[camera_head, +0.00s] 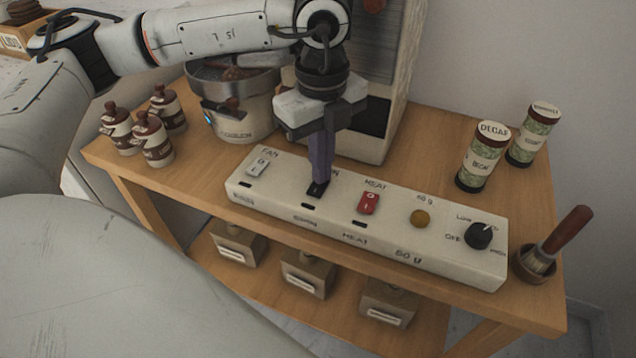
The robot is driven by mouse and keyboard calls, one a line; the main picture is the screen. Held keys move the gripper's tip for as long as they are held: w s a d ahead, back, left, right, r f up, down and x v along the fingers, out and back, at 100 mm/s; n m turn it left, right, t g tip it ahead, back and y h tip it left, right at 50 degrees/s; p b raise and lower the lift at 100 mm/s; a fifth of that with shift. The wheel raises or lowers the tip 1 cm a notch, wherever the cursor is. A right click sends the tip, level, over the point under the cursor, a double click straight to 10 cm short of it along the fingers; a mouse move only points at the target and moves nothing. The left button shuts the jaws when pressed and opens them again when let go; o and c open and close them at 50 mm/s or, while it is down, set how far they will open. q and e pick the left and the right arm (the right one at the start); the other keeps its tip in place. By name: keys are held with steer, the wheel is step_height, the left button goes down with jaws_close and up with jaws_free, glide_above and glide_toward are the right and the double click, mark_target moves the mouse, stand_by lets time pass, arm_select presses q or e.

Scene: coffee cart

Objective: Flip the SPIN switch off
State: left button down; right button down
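The cream control panel (430,248) lies along the front of the wooden cart top. Its SPIN switch (317,190) is a black rocker between the white FAN switch (257,167) and the red HEAT switch (368,202). My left gripper (319,182) points down over the SPIN switch, with its dark fingers together and nothing seen between them. The fingertips are at the switch's upper part and hide some of it and its upper label. I cannot tell whether they touch it or which way it is tipped. My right gripper is not in view.
A metal bowl machine (240,115) and several lidded jars (155,140) stand behind left. Two tins, DECAF (482,158) nearer, and a brush (545,250) are at right.

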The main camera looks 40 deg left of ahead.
arm_select(q)
step_height(320, 180, up, 7)
steer(key=p, duration=0.4)
steer(key=shift+p, duration=0.4)
steer(key=shift+f, duration=0.1)
stand_by(0.4)
